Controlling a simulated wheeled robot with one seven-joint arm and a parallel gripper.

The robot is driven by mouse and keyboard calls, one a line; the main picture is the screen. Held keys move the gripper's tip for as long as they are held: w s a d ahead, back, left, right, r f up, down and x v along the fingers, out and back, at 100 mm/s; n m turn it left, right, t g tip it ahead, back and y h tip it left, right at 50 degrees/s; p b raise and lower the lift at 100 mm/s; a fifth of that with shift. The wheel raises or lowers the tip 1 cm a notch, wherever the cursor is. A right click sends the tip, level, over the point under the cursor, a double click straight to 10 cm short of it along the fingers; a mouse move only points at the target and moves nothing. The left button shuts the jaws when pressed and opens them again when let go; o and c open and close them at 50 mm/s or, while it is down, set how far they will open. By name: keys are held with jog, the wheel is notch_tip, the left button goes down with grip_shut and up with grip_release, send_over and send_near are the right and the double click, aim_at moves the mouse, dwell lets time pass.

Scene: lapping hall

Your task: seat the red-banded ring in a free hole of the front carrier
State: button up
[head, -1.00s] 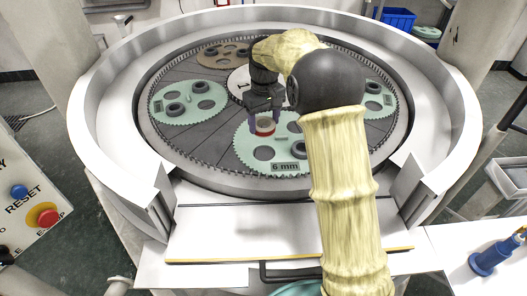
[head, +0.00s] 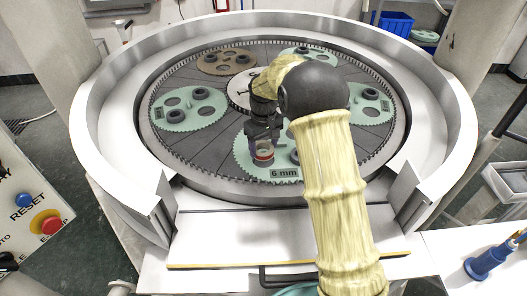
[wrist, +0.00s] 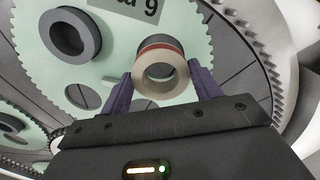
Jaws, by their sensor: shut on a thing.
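The red-banded ring (head: 263,154), pale-topped and grey below the red band, is held upright between the fingers of my gripper (head: 262,150). In the wrist view, the ring (wrist: 160,72) sits between the two purple fingers of the shut gripper (wrist: 160,88). The front carrier (head: 246,168) is a pale green toothed disc marked "6 mm". The ring is over its near-left part, where it covers a hole; whether it has entered the hole cannot be told. In the wrist view the carrier (wrist: 110,75) shows a dark ring (wrist: 72,33) in one hole and an empty hole (wrist: 84,96).
Other carriers lie around the plate: a green one at left (head: 188,120), a brown one at back left (head: 226,68) and green ones at right, partly behind my arm. A high white rim (head: 95,130) surrounds the machine, with a gap in front.

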jog(key=shift+f+p, duration=0.45)
jog(key=shift+f, duration=1.1)
jog(key=shift+f, duration=0.1)
jog(key=o, duration=1.2)
jog(key=shift+o, duration=0.2)
notch_tip(320, 180, up, 12)
jog(key=b, duration=0.3)
